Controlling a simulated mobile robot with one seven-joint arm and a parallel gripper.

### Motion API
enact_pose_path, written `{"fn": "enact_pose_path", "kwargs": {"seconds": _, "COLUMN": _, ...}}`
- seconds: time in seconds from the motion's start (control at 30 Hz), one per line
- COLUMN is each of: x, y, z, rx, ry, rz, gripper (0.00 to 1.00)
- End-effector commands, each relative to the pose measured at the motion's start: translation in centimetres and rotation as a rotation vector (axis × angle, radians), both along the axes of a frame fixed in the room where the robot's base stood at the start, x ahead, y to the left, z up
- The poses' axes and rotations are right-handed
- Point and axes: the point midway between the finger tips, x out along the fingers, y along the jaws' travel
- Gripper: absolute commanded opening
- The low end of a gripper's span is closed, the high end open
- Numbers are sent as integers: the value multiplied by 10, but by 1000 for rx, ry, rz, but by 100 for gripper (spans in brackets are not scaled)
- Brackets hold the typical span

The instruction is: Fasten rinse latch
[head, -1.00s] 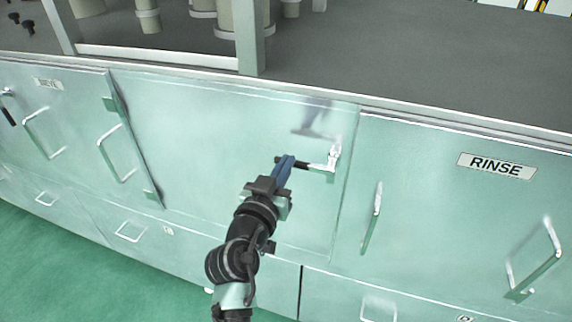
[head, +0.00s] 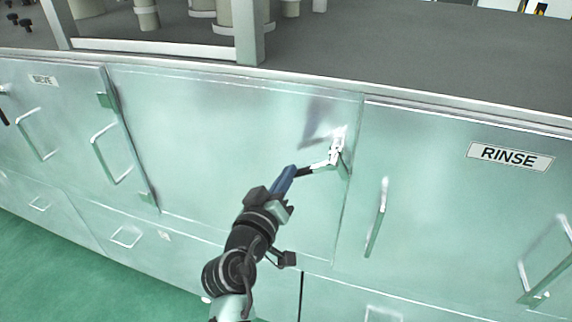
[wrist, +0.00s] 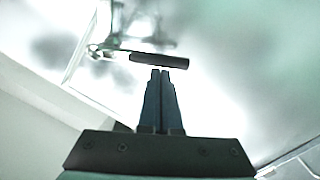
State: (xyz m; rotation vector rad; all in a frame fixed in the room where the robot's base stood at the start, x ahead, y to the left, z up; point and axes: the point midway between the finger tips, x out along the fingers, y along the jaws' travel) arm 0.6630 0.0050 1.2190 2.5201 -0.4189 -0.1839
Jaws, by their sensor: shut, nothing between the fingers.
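The rinse latch (head: 337,151) is a pale metal fitting near the right edge of a plain panel, just left of the RINSE door (head: 452,200). Its lever points left and slightly down, away from that door, and ends in a black grip (head: 304,171). My gripper (head: 292,169), with blue fingers, is shut and empty with its tips at the grip. In the wrist view the fingertips (wrist: 160,71) are together just below the black grip (wrist: 159,60); whether they touch it I cannot tell. The latch body (wrist: 113,38) is blurred by glare there.
A RINSE label (head: 510,156) and an upright bar handle (head: 377,218) are on the right door. A door at left (head: 75,125) stands slightly ajar. A grey worktop (head: 420,60) overhangs above, with drawers below. Green floor (head: 80,265) is clear at lower left.

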Motion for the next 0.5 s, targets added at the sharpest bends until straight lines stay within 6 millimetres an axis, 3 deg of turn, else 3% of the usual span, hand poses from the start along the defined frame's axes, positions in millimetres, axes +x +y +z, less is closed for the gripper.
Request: {"fn": "enact_pose_path", "kwargs": {"seconds": 0.5, "x": -7, "y": -22, "z": -37, "rx": -468, "ry": 156, "rz": -2, "gripper": 0}}
